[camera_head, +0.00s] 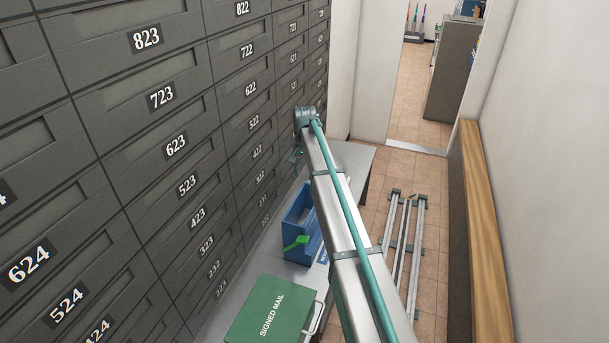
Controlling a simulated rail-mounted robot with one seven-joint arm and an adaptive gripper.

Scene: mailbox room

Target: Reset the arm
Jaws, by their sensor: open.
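My arm (345,235) reaches up from the lower right, pale grey with a teal hose along it. Its far joint (306,116) is beside the wall of mailboxes, near box 522. My gripper (297,156) shows only as a small dark teal part below that joint, close to the mailbox fronts. The arm hides most of it. It is open, and I see nothing held in it. I cannot tell whether it touches the mailboxes.
Dark mailboxes (175,140) fill the left. Below on a grey counter (350,160) are a blue container (301,228) with a green part and a green SIGNED MAIL box (270,310). Rails (404,225) lie on the tiled floor. A wooden bench (478,220) lines the right wall.

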